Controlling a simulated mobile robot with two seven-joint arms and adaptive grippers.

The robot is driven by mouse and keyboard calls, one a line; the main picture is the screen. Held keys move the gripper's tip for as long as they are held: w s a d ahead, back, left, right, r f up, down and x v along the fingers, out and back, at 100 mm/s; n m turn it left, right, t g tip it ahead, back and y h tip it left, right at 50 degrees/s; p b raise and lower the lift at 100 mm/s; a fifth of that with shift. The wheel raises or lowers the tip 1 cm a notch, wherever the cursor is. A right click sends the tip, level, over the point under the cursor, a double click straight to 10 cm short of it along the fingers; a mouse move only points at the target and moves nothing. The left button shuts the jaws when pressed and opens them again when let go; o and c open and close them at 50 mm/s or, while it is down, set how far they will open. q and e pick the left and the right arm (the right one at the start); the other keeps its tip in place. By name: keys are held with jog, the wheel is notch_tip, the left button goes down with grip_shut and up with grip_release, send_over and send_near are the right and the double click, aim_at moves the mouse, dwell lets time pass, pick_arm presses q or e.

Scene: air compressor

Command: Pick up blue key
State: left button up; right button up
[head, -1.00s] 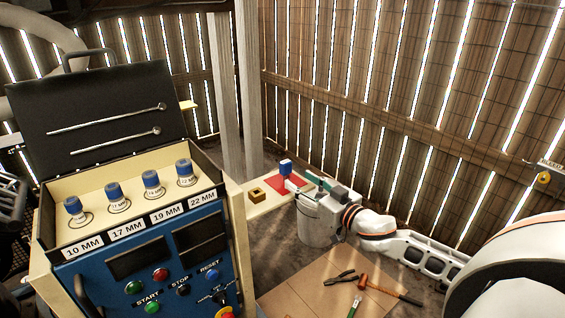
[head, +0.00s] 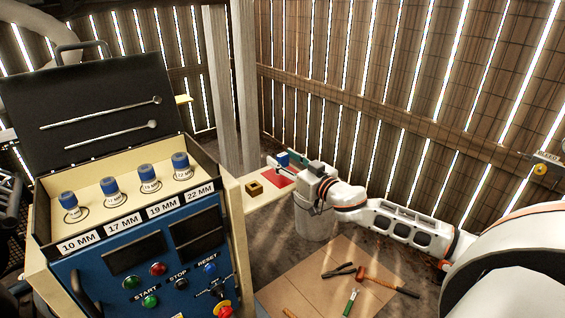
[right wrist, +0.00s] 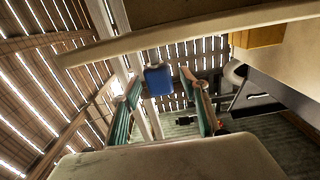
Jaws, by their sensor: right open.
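The blue key (head: 282,159) stands at the red square at the back, past the control box. It also shows in the right wrist view (right wrist: 158,80) as a blue block, upright and framed between my fingers. My right gripper (head: 286,164) is open beside the key, its green-padded fingers (right wrist: 162,108) spread to either side of it in the wrist view. I cannot tell whether a finger touches it. The key's lower part is partly hidden. My left gripper is not in view.
The blue control box (head: 150,265) stands at the left, with several blue-capped sockets in its top tray and its lid open. Pliers (head: 339,271), a hammer (head: 385,284) and a green-handled tool (head: 351,303) lie on a board.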

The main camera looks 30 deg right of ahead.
aim_at(283, 154)
jog(key=shift+w, duration=0.4)
jog(key=c, duration=1.2)
jog(key=shift+r, duration=0.15)
notch_tip(283, 154, up, 20)
jog(key=p, duration=0.5)
